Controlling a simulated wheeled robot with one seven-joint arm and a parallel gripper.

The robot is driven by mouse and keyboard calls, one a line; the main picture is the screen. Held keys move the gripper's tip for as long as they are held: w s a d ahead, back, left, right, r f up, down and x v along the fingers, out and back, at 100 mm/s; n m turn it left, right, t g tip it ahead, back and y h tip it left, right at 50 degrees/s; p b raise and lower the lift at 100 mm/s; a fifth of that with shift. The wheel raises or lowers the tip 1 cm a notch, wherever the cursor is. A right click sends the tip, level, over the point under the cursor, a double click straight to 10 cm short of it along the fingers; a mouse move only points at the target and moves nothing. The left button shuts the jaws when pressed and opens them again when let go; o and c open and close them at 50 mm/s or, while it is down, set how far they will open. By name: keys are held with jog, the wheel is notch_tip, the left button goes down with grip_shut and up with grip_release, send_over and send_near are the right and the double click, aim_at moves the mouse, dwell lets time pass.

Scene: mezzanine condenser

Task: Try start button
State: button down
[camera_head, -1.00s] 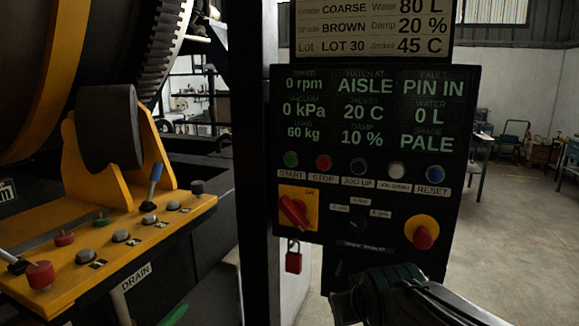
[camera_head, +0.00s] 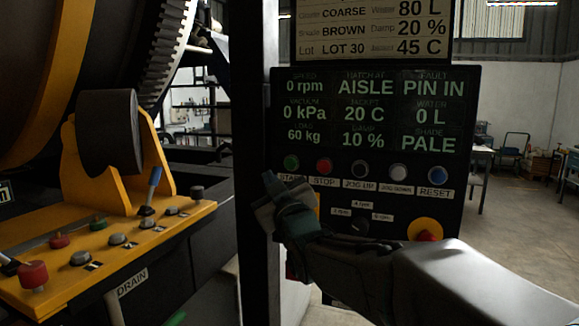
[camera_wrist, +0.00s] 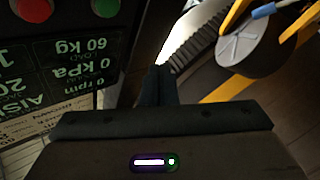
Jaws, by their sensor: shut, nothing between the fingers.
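The green START button (camera_head: 291,162) is at the left end of the button row on the dark control panel (camera_head: 375,225). It also shows at the top of the wrist view (camera_wrist: 106,7), beside the red STOP button (camera_wrist: 36,9). My gripper (camera_head: 270,180) is shut and empty. In the head view its tip appears just below and left of the START button, over part of the START label. In the wrist view the fingers (camera_wrist: 158,75) lie to one side of the green button, apart from it in the picture. The display (camera_head: 368,112) reads PIN IN under FAULT, 0 rpm and hatch at AISLE.
Right of START are STOP (camera_head: 324,166), JOG UP, JOG DOWN and RESET (camera_head: 432,174). A red emergency knob (camera_head: 426,232) sits lower right. My arm hides the red rotary switch and most of the padlock. A yellow console (camera_head: 110,240) and large drum stand left.

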aim_at(288, 170)
jog(key=shift+w, duration=0.1)
jog(key=shift+w+d+p, duration=0.5)
jog(key=shift+w+p, duration=0.15)
jog(key=shift+w, duration=0.7)
jog(key=shift+w+d+p, duration=0.55)
jog(key=shift+w+p, duration=0.05)
jog(key=shift+w, duration=0.8)
jog(key=shift+w+d+p, duration=0.5)
jog(key=shift+w+p, duration=0.15)
jog(key=shift+w, duration=0.7)
jog(key=shift+f, duration=0.1)
jog(key=shift+w+d+b, duration=0.15)
jog(key=shift+w+b, duration=0.25)
